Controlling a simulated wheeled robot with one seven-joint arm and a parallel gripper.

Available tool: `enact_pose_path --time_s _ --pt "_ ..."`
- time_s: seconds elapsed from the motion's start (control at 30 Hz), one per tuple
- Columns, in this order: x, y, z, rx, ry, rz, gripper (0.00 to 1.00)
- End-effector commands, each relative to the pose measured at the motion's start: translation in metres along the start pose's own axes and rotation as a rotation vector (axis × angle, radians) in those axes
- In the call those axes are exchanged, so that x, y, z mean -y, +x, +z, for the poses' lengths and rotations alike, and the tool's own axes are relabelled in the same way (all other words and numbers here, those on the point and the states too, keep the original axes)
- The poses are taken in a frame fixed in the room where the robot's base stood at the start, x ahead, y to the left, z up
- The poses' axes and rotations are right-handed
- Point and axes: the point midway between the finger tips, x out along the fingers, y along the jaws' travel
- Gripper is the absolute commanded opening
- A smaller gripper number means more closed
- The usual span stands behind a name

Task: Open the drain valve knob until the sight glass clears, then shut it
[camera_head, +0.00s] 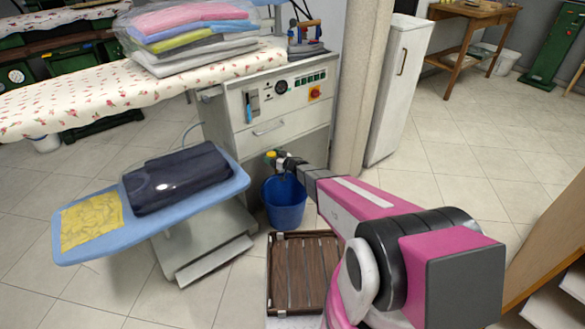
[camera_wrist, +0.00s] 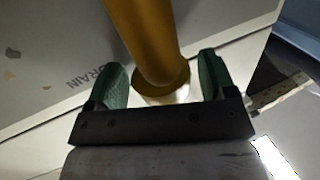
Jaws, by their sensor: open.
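My gripper (camera_head: 279,160) is at the lower front of the white ironing machine (camera_head: 290,125), above a blue bucket (camera_head: 285,205). In the wrist view my gripper (camera_wrist: 163,82) is open, its two green fingers standing on either side of a brass-yellow rod-like part (camera_wrist: 146,40), apparently part of the drain valve. Gaps show between the fingers and this part. A pale round piece (camera_wrist: 162,97) shows at its near end. The panel (camera_wrist: 60,55) beside it is lettered DRAIN. I cannot make out the knob's full shape or turn, or the sight glass.
A blue ironing board (camera_head: 225,190) with a dark folded garment (camera_head: 178,178) and a yellow cloth (camera_head: 92,221) stands left of the bucket. A brown slatted crate (camera_head: 300,270) lies below my arm. A pillar (camera_head: 358,90) and white cabinet (camera_head: 400,85) stand right of the machine.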

Motion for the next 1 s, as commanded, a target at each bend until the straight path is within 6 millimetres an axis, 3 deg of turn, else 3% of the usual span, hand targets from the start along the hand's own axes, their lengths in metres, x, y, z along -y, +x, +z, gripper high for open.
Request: enact_pose_path --time_s 0.5,1.0 --pt "0.0044 -0.0028 -0.0002 -0.024 0.002 0.315 0.77" --pt "0.0051 -0.0018 0.0002 -0.038 0.001 0.509 0.77"
